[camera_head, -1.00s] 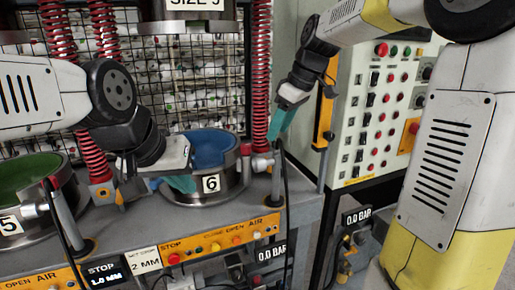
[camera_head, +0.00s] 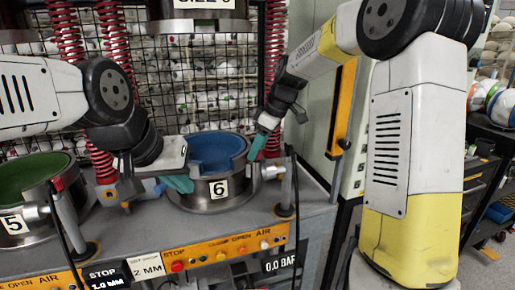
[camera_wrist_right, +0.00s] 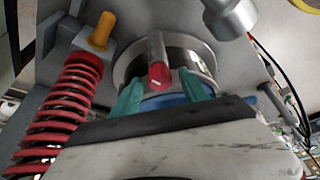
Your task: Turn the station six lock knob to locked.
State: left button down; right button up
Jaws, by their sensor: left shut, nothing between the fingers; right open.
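Station six (camera_head: 210,201) is a metal ring holding a blue bowl (camera_head: 212,152), with a "6" label on its front. In the right wrist view a lock knob, a grey bar with a red end (camera_wrist_right: 158,74), sticks out from the ring; which way it is set I cannot tell. My right gripper (camera_head: 257,147) is at the ring's right side, hiding the knob in the head view. Its teal fingers (camera_wrist_right: 161,92) are open, one on each side of the red end, with no clear contact. My left gripper (camera_head: 178,184) is shut and empty at the ring's front left.
Station five (camera_head: 35,180) with a green bowl stands at left. A post with a black cable (camera_head: 287,185) stands right of station six. Red springs (camera_head: 107,60) and a wire mesh rise behind. The yellow button strip (camera_head: 225,250) runs along the front edge.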

grip_shut()
jog(key=shift+s+m+t+h, duration=0.1)
jog(key=shift+m+t+h, duration=0.2)
jog(key=shift+m, duration=0.85)
jog(key=shift+s+m+t+h, duration=0.15)
jog(key=shift+m+t, duration=0.25)
jog(key=shift+m, duration=0.75)
jog(key=shift+w, duration=0.1)
grip_release()
jog(key=shift+r, duration=0.15)
jog(key=v, duration=0.7)
jog(key=shift+r, duration=0.25)
